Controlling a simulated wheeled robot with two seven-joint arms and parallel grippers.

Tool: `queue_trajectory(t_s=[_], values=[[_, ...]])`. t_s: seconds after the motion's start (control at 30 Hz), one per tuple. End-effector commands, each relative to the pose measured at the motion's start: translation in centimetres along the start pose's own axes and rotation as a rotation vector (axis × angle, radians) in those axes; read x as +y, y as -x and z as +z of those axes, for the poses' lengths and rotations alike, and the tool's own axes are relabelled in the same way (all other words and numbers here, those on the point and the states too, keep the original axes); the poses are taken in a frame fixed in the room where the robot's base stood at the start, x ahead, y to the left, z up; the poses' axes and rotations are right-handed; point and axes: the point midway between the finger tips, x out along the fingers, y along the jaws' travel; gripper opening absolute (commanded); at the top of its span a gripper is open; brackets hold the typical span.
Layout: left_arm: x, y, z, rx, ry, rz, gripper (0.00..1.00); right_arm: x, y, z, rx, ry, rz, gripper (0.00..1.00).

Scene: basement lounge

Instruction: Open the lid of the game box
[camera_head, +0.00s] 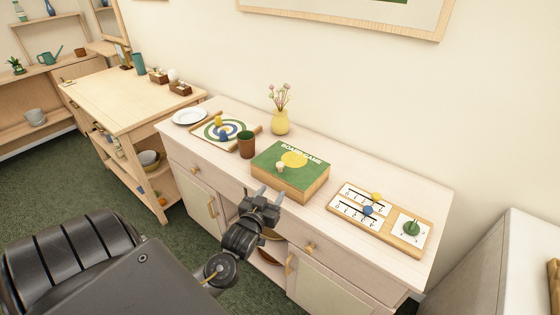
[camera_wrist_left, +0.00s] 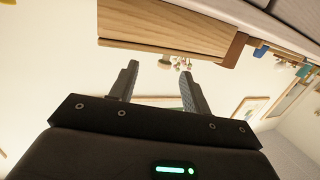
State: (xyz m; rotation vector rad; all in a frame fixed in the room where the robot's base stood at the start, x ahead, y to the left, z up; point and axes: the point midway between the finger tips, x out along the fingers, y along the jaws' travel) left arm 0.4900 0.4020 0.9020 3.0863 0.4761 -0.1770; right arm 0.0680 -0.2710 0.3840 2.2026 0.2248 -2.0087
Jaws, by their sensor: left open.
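The game box (camera_head: 312,172) sits on the pale sideboard, with a green top printed "BOARDGAME", a yellow disc and a small whitish piece, and wooden sides. Its lid looks shut. In the left wrist view, the wooden side of the box (camera_wrist_left: 165,27) shows at the top, beyond the fingers. My left gripper (camera_head: 269,192) is open and empty, just in front of the box's near left side. Its two spread fingers show in the left wrist view (camera_wrist_left: 158,84), with nothing between them. I cannot tell whether a fingertip touches the box. My right gripper is out of view.
On the sideboard (camera_head: 340,245), a brown cup (camera_head: 247,144), a ring-target board (camera_head: 240,143) and a white plate (camera_head: 190,116) stand left of the box. A yellow vase (camera_head: 280,122) stands behind it. A wooden number board (camera_head: 345,222) lies to the right.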

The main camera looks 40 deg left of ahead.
Motion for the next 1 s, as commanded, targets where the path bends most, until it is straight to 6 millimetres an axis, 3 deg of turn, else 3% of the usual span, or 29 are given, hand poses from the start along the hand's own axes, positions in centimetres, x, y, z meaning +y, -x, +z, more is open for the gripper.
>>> queue_trajectory(t_s=[0.1, 0.37, 0.8, 1.0], values=[[-1.1, -1.0, -1.9, 0.094, 0.004, -0.024, 0.48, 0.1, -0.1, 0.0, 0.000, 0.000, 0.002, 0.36], [-1.4, -1.8, -2.5, 0.119, 0.006, -0.030, 0.48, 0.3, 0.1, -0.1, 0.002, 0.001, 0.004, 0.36], [-1.6, -9.3, -3.5, 0.116, 0.004, -0.031, 0.48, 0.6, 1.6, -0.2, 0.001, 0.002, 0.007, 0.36], [-1.6, -11.4, -3.5, 0.115, 0.004, -0.029, 0.48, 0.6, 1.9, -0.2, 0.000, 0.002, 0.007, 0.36]])
